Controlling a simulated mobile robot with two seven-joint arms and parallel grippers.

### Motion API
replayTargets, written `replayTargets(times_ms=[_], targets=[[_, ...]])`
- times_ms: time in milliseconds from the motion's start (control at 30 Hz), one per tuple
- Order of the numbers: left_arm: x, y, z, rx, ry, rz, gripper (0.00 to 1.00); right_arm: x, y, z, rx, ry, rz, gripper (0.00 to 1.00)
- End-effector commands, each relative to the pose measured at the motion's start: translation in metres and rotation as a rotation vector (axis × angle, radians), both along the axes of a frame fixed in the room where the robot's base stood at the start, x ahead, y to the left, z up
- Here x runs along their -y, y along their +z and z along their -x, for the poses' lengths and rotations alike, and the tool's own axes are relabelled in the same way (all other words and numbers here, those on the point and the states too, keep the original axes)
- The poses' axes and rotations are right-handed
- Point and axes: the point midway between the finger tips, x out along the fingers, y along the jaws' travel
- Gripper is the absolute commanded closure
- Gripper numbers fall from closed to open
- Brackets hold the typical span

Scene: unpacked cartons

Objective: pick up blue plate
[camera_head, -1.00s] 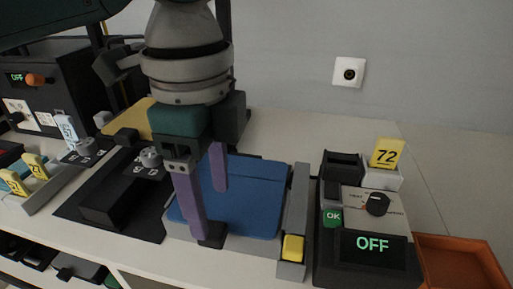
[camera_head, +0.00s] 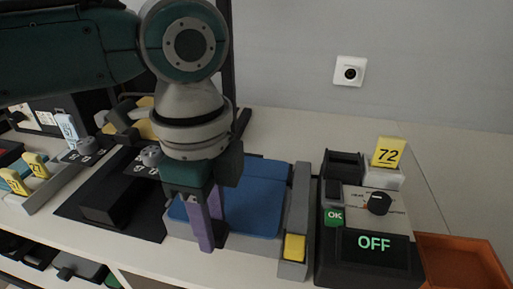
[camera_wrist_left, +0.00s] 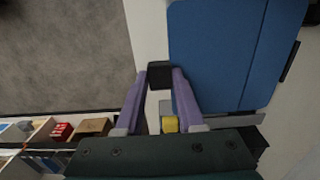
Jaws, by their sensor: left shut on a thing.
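The blue plate (camera_head: 262,200) is a flat panel lying in a grey frame on the white counter in the head view. It fills the upper right of the left wrist view (camera_wrist_left: 215,50). My left gripper (camera_head: 210,232) points down at the plate's front left part, its purple fingers in front of the plate. In the left wrist view the fingertips (camera_wrist_left: 160,76) close on a small black block (camera_wrist_left: 160,70) beside the plate's edge. The gripper and wrist hide the plate's left part in the head view. My right gripper is not in view.
A grey strip with a yellow block (camera_head: 294,247) borders the plate's right side. A black device reading OFF (camera_head: 374,243) stands right of it, then an orange tray (camera_head: 458,262). A black unit (camera_head: 112,205) lies left. The counter behind the plate is partly clear.

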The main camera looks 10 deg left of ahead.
Motion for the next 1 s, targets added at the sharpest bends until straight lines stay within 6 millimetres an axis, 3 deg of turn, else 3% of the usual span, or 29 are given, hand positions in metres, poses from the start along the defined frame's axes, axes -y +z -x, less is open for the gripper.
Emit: replayTargets(times_ms=[33, 267, 833, 1000], targets=[[0.000, 0.000, 0.000, -0.001, 0.000, 0.000, 0.75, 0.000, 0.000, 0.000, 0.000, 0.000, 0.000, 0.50], [0.000, 0.000, 0.000, -0.001, 0.000, 0.000, 1.00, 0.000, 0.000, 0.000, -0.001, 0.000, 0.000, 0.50], [0.000, 0.001, 0.000, 0.000, -0.001, 0.001, 1.00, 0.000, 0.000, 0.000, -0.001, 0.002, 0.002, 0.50], [0.001, 0.011, -0.001, 0.002, -0.001, 0.002, 1.00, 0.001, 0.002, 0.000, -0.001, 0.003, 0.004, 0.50]])
